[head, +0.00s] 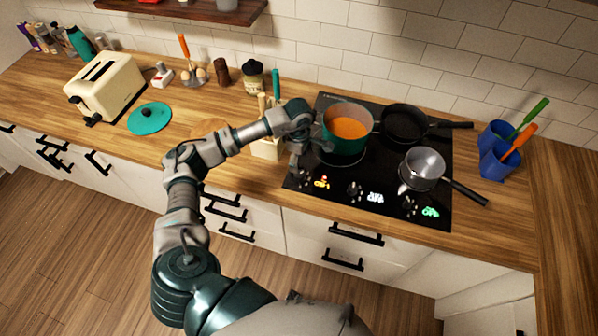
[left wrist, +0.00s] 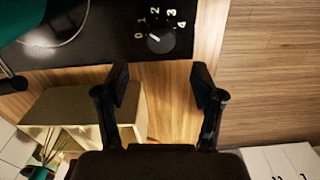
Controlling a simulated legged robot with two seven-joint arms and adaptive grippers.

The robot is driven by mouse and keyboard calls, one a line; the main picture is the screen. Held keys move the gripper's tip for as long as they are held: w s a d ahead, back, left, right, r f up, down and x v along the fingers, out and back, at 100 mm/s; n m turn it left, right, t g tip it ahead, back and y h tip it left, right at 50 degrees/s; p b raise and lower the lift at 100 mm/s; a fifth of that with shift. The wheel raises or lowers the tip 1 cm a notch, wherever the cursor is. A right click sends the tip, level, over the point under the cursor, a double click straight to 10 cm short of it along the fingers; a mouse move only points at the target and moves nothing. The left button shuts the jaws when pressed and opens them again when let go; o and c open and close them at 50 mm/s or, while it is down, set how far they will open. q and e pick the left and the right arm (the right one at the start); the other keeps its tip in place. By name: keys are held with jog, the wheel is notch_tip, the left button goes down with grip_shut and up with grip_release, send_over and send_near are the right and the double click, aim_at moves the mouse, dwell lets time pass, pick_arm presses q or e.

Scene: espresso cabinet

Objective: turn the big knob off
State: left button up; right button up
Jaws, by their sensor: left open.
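My left gripper (head: 297,158) is at the left front edge of the black cooktop. In the left wrist view it (left wrist: 160,82) is open, with nothing between its fingers. A round dark knob (left wrist: 160,40) with the marks 0 to 4 around it lies just beyond the fingertips, apart from them. A light line on the knob points roughly toward the 0 side; its exact setting is hard to tell. In the head view, orange lettering (head: 322,183), seemingly "ON", glows at the left of the cooktop front. The middle knob (head: 354,189) and right knob (head: 409,204) have "OFF" lettering beside them.
A green pot of orange soup (head: 347,127), a black pan (head: 404,124) and a steel saucepan (head: 424,165) stand on the cooktop. A light wooden utensil block (head: 265,148) is close beside my gripper. Blue cups (head: 497,160) stand right.

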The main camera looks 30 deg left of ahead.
aim_at(298, 174)
pick_arm(q)
notch_tip(298, 174, down, 9)
jog(key=shift+r+p, duration=0.1)
jog(key=shift+p, duration=0.4)
jog(key=c, duration=1.1)
